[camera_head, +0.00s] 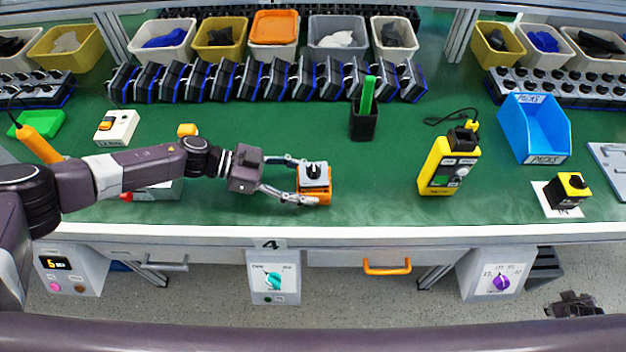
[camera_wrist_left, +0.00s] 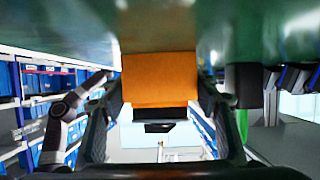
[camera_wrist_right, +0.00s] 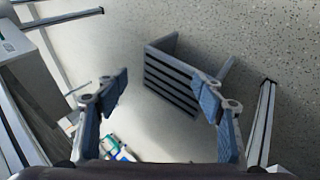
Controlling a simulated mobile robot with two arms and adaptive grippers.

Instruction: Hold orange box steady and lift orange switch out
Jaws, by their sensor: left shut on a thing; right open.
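The orange box (camera_head: 318,199) stands on the green bench top near its front edge, in the middle of the head view. It has a light top plate with a black rotary switch (camera_head: 313,171) on it. My left gripper (camera_head: 308,182) reaches in from the left and is shut on the box, one finger on its far side and one on its near side. In the left wrist view the box shows as an orange block (camera_wrist_left: 160,78) between the fingers. My right gripper (camera_wrist_right: 165,95) is open and empty over the floor, below the bench; it shows at the lower right of the head view (camera_head: 575,305).
A black holder (camera_head: 363,122) with a green item stands behind the box. A yellow tester (camera_head: 449,163), a blue bin (camera_head: 535,130) and a yellow-black switch box (camera_head: 569,190) stand to the right. An orange drawer handle (camera_head: 387,267) juts below the bench edge.

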